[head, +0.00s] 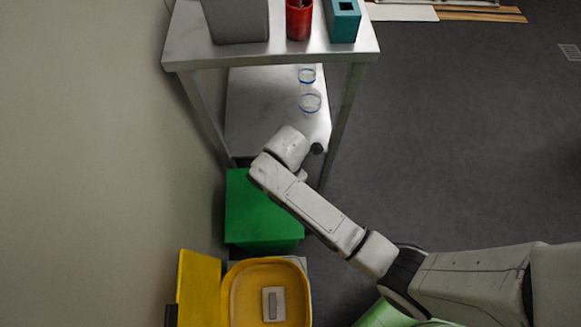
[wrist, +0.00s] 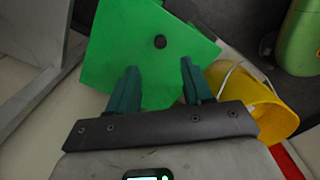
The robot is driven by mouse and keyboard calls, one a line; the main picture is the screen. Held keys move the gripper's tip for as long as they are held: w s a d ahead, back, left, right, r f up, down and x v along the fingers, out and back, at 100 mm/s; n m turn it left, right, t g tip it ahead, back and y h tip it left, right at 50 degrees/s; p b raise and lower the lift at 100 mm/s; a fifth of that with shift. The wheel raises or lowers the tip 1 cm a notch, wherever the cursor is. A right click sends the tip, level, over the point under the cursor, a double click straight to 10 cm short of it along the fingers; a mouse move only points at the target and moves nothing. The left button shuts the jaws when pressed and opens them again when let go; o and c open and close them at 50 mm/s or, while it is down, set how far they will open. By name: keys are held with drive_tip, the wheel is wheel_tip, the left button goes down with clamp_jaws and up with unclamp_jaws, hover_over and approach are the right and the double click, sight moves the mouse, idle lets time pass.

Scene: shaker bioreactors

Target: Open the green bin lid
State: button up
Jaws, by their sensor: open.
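The green bin (head: 255,215) stands below and left of the metal table, near the wall. Its flat green lid (wrist: 125,45) looks shut. Nothing is between the fingers. I cannot tell how far the tips are from the lid. In the head view my arm hides the gripper and part of the bin's right side.
A yellow bin (head: 236,295) with its lid (head: 198,288) standing up is just nearer than the green bin. The metal table (head: 190,45) carries a grey box, a red container (head: 299,20) and a teal block (head: 342,22). Glassware (head: 310,103) stands on its lower shelf. Floor to the right is clear.

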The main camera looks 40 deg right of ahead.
sight(268, 201)
drive_tip(key=shift+n, duration=0.3)
drive_tip(key=f+b, duration=0.1)
drive_tip(key=f, duration=0.2)
drive_tip(key=f+b, duration=0.1)
drive_tip(key=f, duration=0.3)
drive_tip(key=f+b, duration=0.1)
drive_tip(key=f, duration=0.3)
drive_tip(key=shift+a+f, duration=0.25)
drive_tip(key=shift+a, duration=0.1)
drive_tip(key=shift+c, duration=0.3)
clamp_jaws()
